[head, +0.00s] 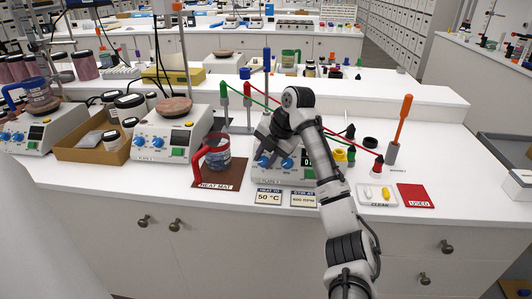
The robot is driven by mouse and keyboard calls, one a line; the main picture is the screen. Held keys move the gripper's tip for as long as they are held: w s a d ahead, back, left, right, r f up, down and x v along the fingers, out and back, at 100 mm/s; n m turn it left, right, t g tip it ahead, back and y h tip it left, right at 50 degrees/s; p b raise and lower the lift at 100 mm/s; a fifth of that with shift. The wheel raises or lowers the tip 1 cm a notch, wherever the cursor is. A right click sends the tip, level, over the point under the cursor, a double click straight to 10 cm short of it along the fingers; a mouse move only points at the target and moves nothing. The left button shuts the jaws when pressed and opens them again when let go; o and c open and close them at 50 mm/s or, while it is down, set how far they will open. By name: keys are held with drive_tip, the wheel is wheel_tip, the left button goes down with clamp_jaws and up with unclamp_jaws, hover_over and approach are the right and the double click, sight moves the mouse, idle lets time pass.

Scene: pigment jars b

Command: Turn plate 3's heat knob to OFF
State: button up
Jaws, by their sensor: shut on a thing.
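Plate 3 (300,180) is the white hotplate at the middle right of the bench, with a small label, a dark display and blue knobs on its front. My arm crosses in front of its right part and hides much of its top. My gripper (264,152) points down at the left end of its front panel and is shut on the left blue knob (263,161). The fingertips are small and partly hidden, and the knob's pointer and markings are too small to read. A second blue knob (287,164) shows just right of the gripper.
A mug with a red handle (216,154) stands on the brown heat mat (230,174) to the left. Another hotplate (160,142) is beyond it. Cards (268,197), a white tray (376,203) and a red "USED" mat (415,196) lie along the front edge.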

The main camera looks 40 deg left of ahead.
drive_tip(key=shift+a+n+h+p, duration=0.1)
drive_tip(key=shift+n+h+p, duration=0.6)
drive_tip(key=shift+n+h, duration=0.15)
drive_tip(key=o, duration=1)
drive_tip(key=shift+r, duration=0.15)
drive_tip(key=b+v, duration=0.1)
drive_tip(key=v, duration=1.2)
drive_tip(key=shift+s+r, duration=0.25)
drive_tip(key=shift+r, duration=0.05)
